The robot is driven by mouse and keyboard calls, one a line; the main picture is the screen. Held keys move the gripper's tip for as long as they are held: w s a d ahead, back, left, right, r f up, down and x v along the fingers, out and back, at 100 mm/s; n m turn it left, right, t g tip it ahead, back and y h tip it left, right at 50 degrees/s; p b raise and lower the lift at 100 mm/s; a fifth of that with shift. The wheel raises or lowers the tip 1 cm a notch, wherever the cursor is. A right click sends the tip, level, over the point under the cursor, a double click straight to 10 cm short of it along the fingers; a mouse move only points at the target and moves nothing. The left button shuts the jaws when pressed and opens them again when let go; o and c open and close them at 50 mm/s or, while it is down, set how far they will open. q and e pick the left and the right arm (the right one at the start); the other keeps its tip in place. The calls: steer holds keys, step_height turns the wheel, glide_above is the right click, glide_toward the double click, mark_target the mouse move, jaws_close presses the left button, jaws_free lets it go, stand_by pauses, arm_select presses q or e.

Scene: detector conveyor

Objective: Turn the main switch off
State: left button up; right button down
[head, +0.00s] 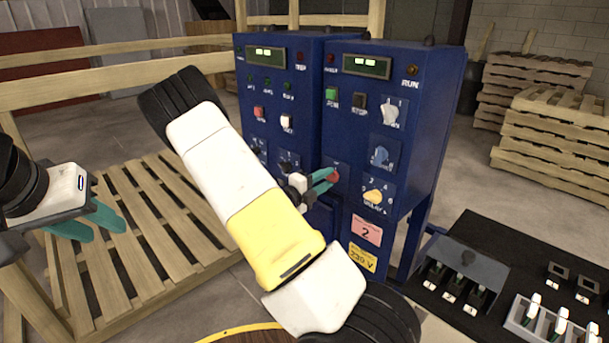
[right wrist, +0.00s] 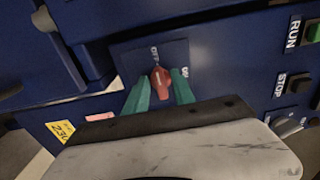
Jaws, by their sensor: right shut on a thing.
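The main switch is a red rotary knob (right wrist: 161,82) on a dark blue square plate with OFF and ON lettering, low on the front of the right blue cabinet. In the head view the red knob (head: 332,175) shows at the fingertips. My right gripper (right wrist: 160,90) has its green fingers on both sides of the knob and is shut on it. It also shows in the head view (head: 325,179). My left gripper (head: 95,225) hangs at the left, away from the cabinets. Its green fingers are seen from the side.
Two blue cabinets (head: 440,140) stand side by side with buttons, knobs and displays. A yellow knob (head: 374,197) sits just right of the switch. A black table (head: 490,235) with small switches is at right. Pallets (head: 555,130) stand behind it. A wooden pallet frame (head: 150,270) is at left.

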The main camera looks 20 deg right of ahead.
steer(key=shift+w+a, duration=0.1)
stand_by(0.3)
steer(key=c, duration=1.4)
jaws_free()
steer(key=shift+c, duration=0.2)
steer(key=v, duration=0.7)
steer(key=shift+s+a, duration=0.2)
steer(key=shift+a, duration=0.15)
